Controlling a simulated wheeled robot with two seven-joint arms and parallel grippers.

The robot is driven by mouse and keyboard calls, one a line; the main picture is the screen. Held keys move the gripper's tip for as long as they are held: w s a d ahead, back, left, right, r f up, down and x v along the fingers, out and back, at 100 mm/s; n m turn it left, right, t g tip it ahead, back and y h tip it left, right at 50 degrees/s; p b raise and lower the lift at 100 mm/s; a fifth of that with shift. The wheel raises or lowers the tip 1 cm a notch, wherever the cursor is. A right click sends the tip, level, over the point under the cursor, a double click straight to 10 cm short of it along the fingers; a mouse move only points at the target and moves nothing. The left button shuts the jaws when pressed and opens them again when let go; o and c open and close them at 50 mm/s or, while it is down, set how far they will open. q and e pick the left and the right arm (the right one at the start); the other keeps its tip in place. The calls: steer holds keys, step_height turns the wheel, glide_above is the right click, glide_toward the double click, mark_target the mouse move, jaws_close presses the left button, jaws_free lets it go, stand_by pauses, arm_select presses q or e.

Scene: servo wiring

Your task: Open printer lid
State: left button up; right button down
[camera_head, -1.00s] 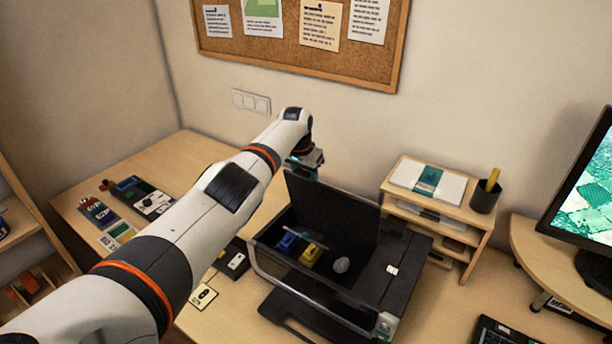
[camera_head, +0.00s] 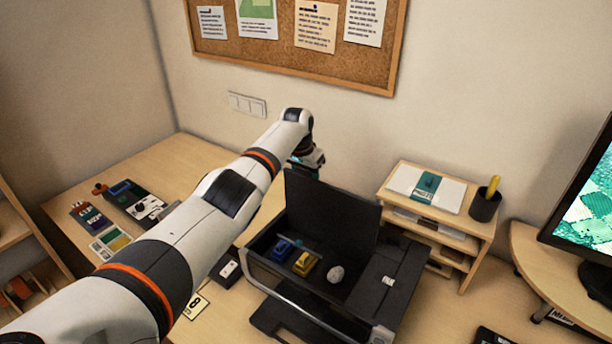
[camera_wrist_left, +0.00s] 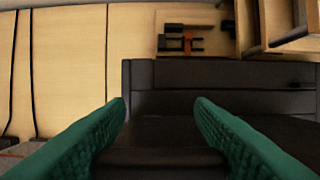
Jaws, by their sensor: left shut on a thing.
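The black printer (camera_head: 398,282) stands on the desk with its lid (camera_head: 335,212) raised, standing nearly upright at the back left. Inside the open bay sit a blue cartridge (camera_head: 282,250), a yellow cartridge (camera_head: 305,264) and a crumpled pale ball (camera_head: 335,274). My left gripper (camera_head: 308,160) is at the lid's upper left corner, its fingertips partly hidden in the head view. In the left wrist view, the green fingers (camera_wrist_left: 160,112) are shut on the dark lid (camera_wrist_left: 160,160), which lies between them. My right gripper is not in view.
A wooden paper shelf (camera_head: 437,222) with a pen cup (camera_head: 484,205) stands right of the printer. A monitor (camera_head: 590,205) is at the far right. Small electronics (camera_head: 135,197) lie on the desk's left. The wall with a corkboard (camera_head: 290,45) is close behind.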

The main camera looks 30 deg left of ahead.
arm_select(q)
steer(key=shift+d+f, duration=0.1)
steer(key=shift+f, duration=0.05)
steer(key=o, duration=1.4)
steer(key=shift+w+f, duration=0.1)
steer(key=shift+w, duration=0.05)
steer(key=shift+r, duration=0.65)
steer(key=b+v, duration=0.1)
steer(key=v, duration=1)
steer(key=shift+f, duration=0.1)
steer(key=shift+f, duration=0.1)
